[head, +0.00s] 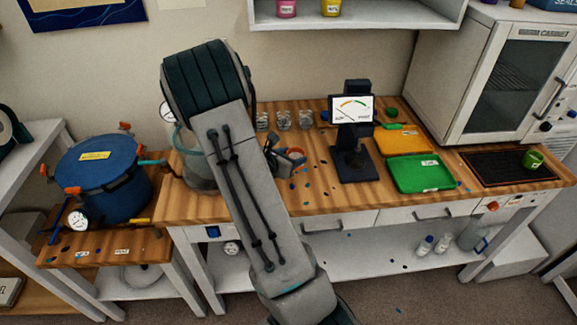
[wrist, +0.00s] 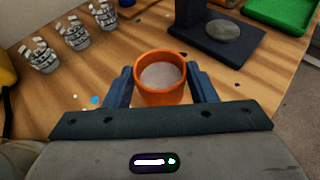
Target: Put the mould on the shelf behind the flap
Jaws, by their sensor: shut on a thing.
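My gripper (wrist: 160,88) is shut on an orange cup (wrist: 160,95) with pale grey contents, seen from above in the wrist view. I cannot tell whether the cup is clear of the bench top. A white cabinet (head: 470,62) with a dark-windowed front door (head: 515,75) stands at the right; its door looks shut. I cannot tell which object is the mould, or whether this door is the flap.
Small clear glasses (wrist: 74,35) stand beside the cup. A dark scale (head: 352,165), an orange tray (head: 403,141), a green tray (head: 421,173) and a black mat (head: 497,168) with a green cup (head: 532,159) lie to the right. A blue pot (head: 103,180) stands left.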

